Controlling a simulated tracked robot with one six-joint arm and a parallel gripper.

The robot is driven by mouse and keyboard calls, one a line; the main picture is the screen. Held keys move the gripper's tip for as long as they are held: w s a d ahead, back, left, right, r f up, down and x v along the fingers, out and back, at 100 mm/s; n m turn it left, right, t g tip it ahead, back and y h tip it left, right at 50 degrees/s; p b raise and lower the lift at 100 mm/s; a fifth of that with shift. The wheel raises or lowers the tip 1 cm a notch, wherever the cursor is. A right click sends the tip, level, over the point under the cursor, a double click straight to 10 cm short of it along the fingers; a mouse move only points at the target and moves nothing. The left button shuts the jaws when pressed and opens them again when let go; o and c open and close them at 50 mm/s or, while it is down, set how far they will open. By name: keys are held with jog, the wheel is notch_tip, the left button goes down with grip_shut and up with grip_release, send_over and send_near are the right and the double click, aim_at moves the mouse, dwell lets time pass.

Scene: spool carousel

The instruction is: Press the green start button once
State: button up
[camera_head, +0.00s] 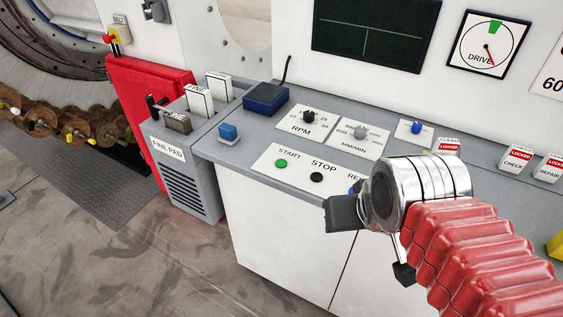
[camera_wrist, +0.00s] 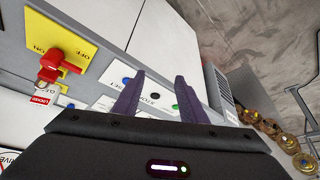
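The green start button (camera_head: 281,163) sits under the label START at the left end of a white plate (camera_head: 262,162) on the grey console. It also shows in the wrist view (camera_wrist: 175,107), beside the right finger. The black stop button (camera_head: 316,177) is to its right. A blue button (camera_head: 354,190) at the plate's right end is partly hidden by my gripper in the head view. My gripper (camera_head: 366,245) is to the right of the green button and apart from it. In the wrist view its two fingers (camera_wrist: 159,77) stand apart with nothing held between them.
The RPM knob (camera_head: 309,116) and MM/MIN knob (camera_head: 361,132) stand behind the button plate. A red lever (camera_wrist: 63,65) on a yellow plate carries a lock tag.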

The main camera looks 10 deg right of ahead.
grip_shut()
dwell(1.2)
